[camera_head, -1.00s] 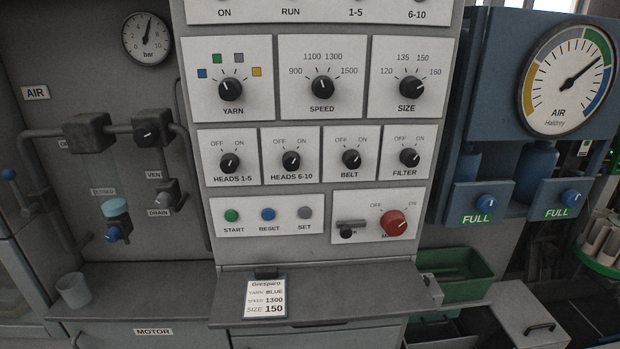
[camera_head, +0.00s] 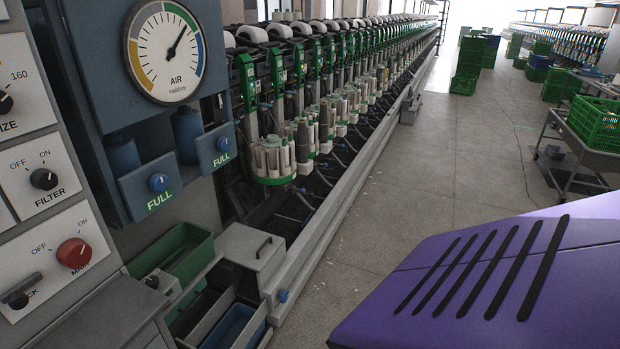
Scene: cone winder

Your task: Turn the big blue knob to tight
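No knob marked tight is readable. A small blue knob (camera_head: 283,295) sits low on the side of the grey machine rail. I cannot tell which of these, if any, is the big blue knob. Neither of my grippers is in view.
An air gauge (camera_head: 165,52) tops the blue unit. A red knob (camera_head: 74,253) is on the control panel. A green bin (camera_head: 172,250) lies below. A long winder row (camera_head: 330,100) recedes beside open floor (camera_head: 420,170). A purple slotted surface (camera_head: 480,285) fills the lower right.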

